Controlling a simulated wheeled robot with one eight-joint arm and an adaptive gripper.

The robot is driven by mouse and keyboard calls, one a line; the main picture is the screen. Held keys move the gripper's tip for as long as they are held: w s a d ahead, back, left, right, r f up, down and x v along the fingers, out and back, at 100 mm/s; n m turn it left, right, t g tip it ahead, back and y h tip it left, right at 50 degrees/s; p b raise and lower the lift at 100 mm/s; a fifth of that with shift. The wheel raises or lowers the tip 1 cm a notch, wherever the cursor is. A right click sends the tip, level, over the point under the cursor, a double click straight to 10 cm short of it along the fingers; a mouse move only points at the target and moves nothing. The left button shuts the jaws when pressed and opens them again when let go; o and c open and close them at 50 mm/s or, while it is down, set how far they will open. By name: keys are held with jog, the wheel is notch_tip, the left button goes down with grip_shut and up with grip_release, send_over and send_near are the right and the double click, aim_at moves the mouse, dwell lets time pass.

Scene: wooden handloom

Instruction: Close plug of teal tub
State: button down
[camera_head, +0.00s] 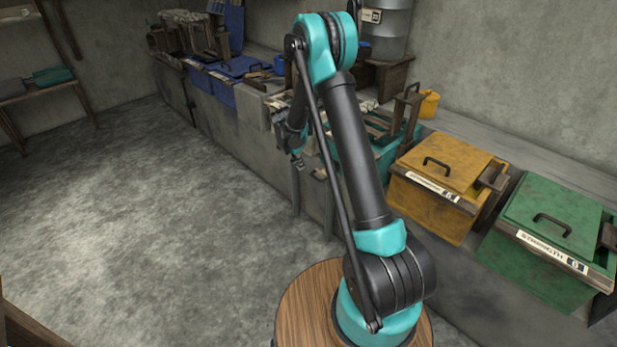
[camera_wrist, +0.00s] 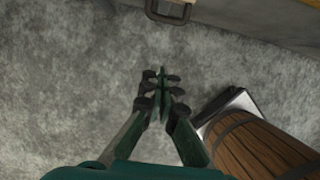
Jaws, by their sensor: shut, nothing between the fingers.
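The teal tub (camera_head: 387,161) stands in the row along the wall in the head view, partly hidden behind my arm. Slats and a wooden frame sit on top of it. My gripper (camera_head: 298,160) hangs in front of the bench, to the left of the tub. In the wrist view my gripper (camera_wrist: 160,95) points down over bare floor, its fingers together and empty. A dark U-shaped bracket (camera_wrist: 170,14) shows at the top edge of the wrist view; I cannot tell whether it is the plug.
A yellow tub (camera_head: 430,205) and a green tub (camera_head: 535,285), both lidded, stand right of the teal tub. Blue tubs (camera_head: 222,90) stand farther left. A grey metal drum (camera_head: 388,38) is behind. The concrete floor (camera_head: 150,220) at left is clear.

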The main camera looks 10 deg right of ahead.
aim_at(317, 172)
jog(key=w+d+f, duration=0.4)
jog(key=d+f, duration=0.1)
jog(key=f, duration=0.5)
jog(key=shift+d, duration=0.25)
jog(key=shift+f, duration=0.1)
jog(key=w+d, duration=0.2)
jog(key=d, duration=0.1)
jog(key=shift+w, duration=0.1)
